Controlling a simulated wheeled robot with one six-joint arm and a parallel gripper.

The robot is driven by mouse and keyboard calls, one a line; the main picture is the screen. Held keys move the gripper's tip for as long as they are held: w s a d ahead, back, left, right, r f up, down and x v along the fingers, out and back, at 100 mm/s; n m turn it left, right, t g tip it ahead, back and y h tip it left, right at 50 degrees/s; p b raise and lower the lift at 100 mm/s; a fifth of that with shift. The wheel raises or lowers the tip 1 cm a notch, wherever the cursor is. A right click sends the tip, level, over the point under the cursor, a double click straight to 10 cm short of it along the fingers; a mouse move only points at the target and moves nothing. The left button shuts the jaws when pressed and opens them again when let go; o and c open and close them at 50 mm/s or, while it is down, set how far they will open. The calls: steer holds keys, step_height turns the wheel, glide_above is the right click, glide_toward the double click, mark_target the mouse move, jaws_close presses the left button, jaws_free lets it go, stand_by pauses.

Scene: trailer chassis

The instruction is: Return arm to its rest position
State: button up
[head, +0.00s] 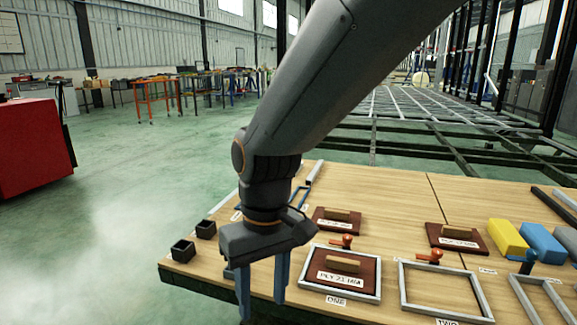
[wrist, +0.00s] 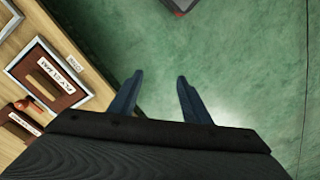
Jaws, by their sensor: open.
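My gripper (head: 262,289) hangs with its blue fingers pointing down at the front edge of the wooden table, left of the frame labelled ONE. Its two fingers stand apart with nothing between them. In the wrist view the gripper (wrist: 158,98) is open over the bare green floor, with the table at the left. My dark grey arm reaches down from the top of the head view and hides part of the table's left side.
The wooden table (head: 390,195) holds a metal frame (head: 303,281) around a brown plate, an empty frame (head: 404,300), two more brown plates, yellow (head: 507,238) and blue (head: 543,243) blocks and small black boxes (head: 183,251). A red cabinet (head: 30,148) stands left. Floor between is clear.

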steer(key=s+d+f, duration=0.2)
steer(key=s+d, duration=0.1)
steer(key=s, duration=0.6)
steer(key=d+r+m+p, duration=0.3)
steer(key=d+r+p, duration=0.7)
steer(key=r+p, duration=0.3)
steer(key=d+r+m+p, duration=0.3)
steer(key=d+r+p, duration=0.7)
steer(key=p, duration=0.8)
step_height(320, 180, up, 3)
steer(key=shift+s+d+r+m+h, duration=0.1)
steer(key=shift+s+d+m+h, duration=0.2)
steer(key=shift+d, duration=0.05)
